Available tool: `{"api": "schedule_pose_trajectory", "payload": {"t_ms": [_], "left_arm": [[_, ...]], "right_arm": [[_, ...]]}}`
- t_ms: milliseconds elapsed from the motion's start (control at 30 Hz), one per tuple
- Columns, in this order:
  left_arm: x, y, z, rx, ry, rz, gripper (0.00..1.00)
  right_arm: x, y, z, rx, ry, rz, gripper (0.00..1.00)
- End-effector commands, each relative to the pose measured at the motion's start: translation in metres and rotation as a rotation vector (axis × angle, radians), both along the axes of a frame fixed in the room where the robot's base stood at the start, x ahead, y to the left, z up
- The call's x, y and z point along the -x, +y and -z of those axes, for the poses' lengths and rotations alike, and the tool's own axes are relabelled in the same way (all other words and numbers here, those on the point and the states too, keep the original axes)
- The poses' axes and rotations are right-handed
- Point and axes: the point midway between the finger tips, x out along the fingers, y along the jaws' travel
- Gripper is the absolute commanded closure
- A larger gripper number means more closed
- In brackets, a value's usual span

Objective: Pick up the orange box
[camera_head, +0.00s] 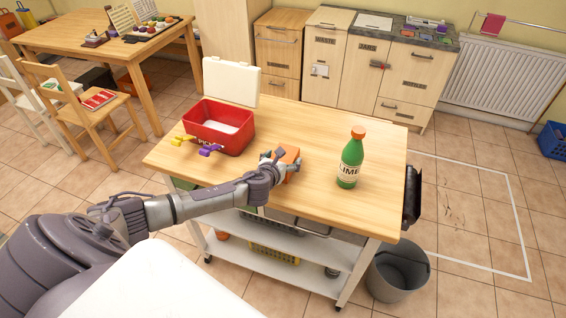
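The orange box (289,154) is on or just above the wooden top of the trolley table, near its middle. My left gripper (281,163) is at the box, with its fingers close around the near side and partly covering it. The picture is too small to tell whether the fingers press on the box or whether it is lifted. My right gripper is not in view.
A red toolbox (217,125) with a raised cream lid stands left of the box. Yellow (180,140) and purple (209,150) clamps lie before it. A green lime bottle (350,160) stands to the right. A grey bucket (398,272) is on the floor.

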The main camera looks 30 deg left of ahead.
Motion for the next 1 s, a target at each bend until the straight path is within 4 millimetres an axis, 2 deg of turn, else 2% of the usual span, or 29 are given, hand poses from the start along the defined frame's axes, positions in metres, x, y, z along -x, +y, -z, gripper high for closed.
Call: {"api": "schedule_pose_trajectory", "payload": {"t_ms": [33,200,300,533,667,767,900,1000], "left_arm": [[0.0,0.0,0.0,0.0,0.0,0.0,0.23],[0.001,0.0,0.001,0.0,0.001,0.0,0.52],[0.0,0.0,0.0,0.0,0.001,0.0,0.65],[0.001,0.0,0.001,0.001,0.003,0.0,0.65],[0.001,0.0,-0.006,0.0,0.001,0.0,0.65],[0.0,0.001,-0.019,-0.001,-0.002,0.0,0.65],[0.0,0.0,-0.046,-0.003,-0.005,0.002,0.65],[0.009,-0.025,-0.055,0.003,-0.003,0.006,0.65]], "right_arm": [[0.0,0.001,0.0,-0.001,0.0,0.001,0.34],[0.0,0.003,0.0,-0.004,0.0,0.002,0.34],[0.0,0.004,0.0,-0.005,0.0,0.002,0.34],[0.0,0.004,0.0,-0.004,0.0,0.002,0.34],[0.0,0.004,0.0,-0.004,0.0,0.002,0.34],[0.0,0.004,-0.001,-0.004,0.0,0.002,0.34],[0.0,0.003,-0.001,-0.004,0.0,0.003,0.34],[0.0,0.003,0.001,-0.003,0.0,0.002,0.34]]}}
